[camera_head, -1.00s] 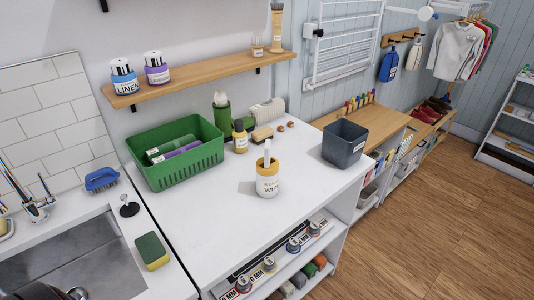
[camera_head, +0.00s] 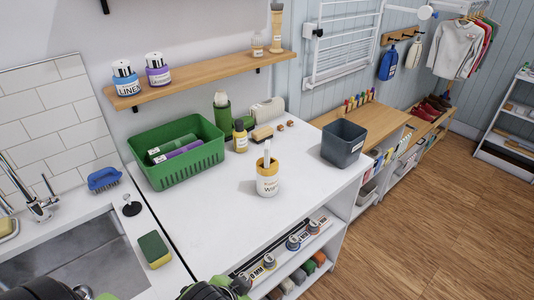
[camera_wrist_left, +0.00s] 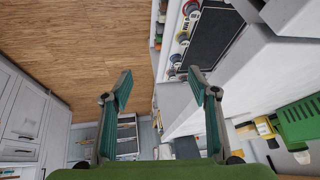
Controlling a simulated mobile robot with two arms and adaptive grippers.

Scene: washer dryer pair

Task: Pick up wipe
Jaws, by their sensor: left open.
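A white wipe (camera_head: 267,153) sticks up from the top of a white and yellow wipes canister (camera_head: 267,182), which stands upright on the white countertop (camera_head: 220,218). My left gripper shows only in part at the bottom edge of the head view (camera_head: 238,287), in front of the counter and well apart from the canister. In the left wrist view, my left gripper (camera_wrist_left: 160,88) has its two green-padded fingers spread, with nothing between them. I cannot make out the wipe in that view. My right gripper is in neither view.
A sink (camera_head: 75,262) with a sponge (camera_head: 154,249) is at left. The counter in front of the canister is clear.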

